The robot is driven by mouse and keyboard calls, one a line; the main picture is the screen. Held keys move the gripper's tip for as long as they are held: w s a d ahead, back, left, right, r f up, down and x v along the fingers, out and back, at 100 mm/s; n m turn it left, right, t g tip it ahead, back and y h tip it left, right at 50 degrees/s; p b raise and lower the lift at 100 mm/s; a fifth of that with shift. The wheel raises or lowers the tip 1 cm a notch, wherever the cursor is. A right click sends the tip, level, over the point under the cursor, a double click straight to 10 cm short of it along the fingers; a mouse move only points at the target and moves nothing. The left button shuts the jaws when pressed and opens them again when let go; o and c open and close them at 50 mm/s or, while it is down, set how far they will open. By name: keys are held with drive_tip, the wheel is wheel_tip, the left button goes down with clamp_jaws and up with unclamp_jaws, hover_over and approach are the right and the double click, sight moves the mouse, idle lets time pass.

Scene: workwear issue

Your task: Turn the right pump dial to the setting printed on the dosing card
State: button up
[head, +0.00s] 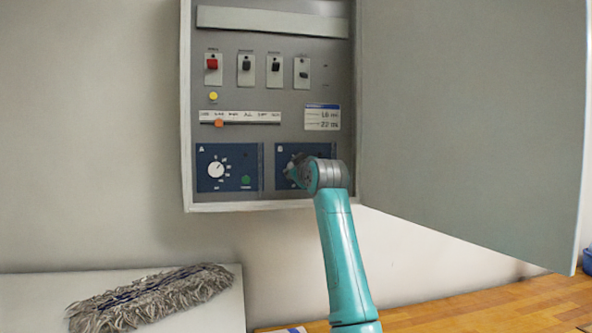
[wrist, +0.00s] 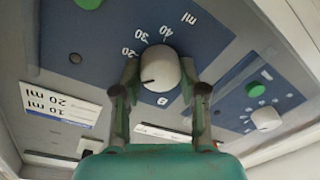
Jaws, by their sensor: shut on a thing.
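The right pump dial (wrist: 158,68) is a pale round knob on the blue panel marked B. My gripper (wrist: 160,76) has one finger on each side of it and is shut on it. The dial's dark pointer line aims to the lower left in the upside-down wrist view, below the printed 20; 30 and 40 lie further around. A finger may hide a lower mark. In the head view my gripper (head: 301,172) covers most of this dial. The dosing card (head: 322,117) is white with a blue top; in the wrist view the card (wrist: 58,103) reads 10 ml and 20 ml.
The left pump dial (head: 216,170), panel A, has a green button (head: 245,180) beside it. Above are a slider (head: 219,123), a yellow button (head: 213,96) and several switches. The open cabinet door (head: 470,110) stands at right. A mop head (head: 150,297) lies below left.

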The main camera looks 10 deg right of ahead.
drive_tip(key=m, duration=0.6)
drive_tip(key=shift+m, duration=0.4)
idle(0.4)
drive_tip(key=o, duration=1.1)
drive_tip(key=shift+o, duration=0.2)
drive_tip(key=s, duration=1.2)
drive_tip(key=shift+d+f, duration=0.35)
